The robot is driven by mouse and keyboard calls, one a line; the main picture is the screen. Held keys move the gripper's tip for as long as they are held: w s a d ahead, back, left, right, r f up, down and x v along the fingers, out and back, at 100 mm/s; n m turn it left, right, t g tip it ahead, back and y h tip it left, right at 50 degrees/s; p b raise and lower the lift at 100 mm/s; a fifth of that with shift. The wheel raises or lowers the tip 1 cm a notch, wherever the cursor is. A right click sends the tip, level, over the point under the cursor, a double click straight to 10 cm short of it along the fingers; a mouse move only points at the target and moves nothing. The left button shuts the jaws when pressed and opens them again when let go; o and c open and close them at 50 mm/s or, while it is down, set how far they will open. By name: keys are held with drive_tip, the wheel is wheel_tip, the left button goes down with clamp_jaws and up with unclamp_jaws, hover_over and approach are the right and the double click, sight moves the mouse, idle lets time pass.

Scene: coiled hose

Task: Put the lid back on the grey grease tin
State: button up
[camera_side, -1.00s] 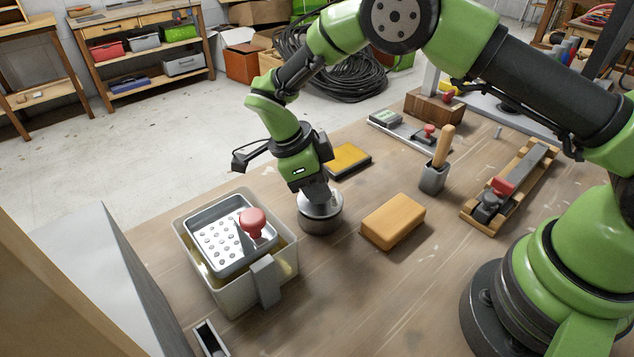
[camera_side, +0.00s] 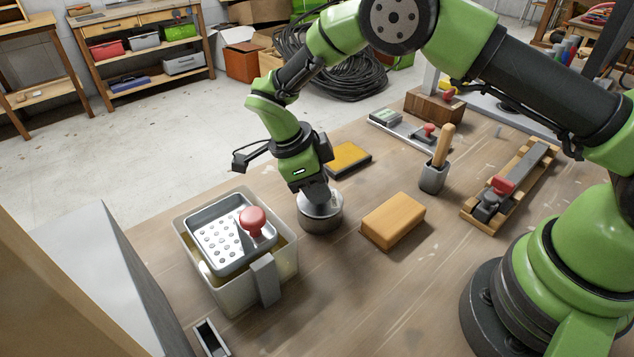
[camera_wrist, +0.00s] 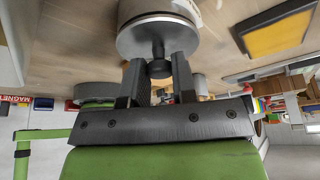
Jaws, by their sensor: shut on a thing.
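The grey grease tin (camera_side: 320,223) stands on the wooden bench, left of the tan block. Its silver lid (camera_wrist: 158,35) is at the tin's mouth and looks roughly level in the side view. A small gap between lid and rim cannot be ruled out. The lid has a dark knob (camera_wrist: 159,66). My gripper (camera_wrist: 158,72) is shut on this knob, with one finger on each side. In the side view my gripper (camera_side: 317,190) points down from above onto the lid, and its fingertips are hard to make out.
A tub (camera_side: 268,281) with a perforated tray and red knob (camera_side: 252,220) stands close on the left. A tan block (camera_side: 393,221) lies close on the right. A yellow pad (camera_side: 347,158) lies behind the tin. A wooden-handled tool in a holder (camera_side: 433,178) stands farther right.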

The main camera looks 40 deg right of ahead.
drive_tip(key=o, duration=1.5)
drive_tip(key=shift+c, duration=0.2)
drive_tip(key=shift+r, duration=0.15)
drive_tip(key=shift+r, duration=3.35)
clamp_jaws()
drive_tip(key=shift+f, duration=0.35)
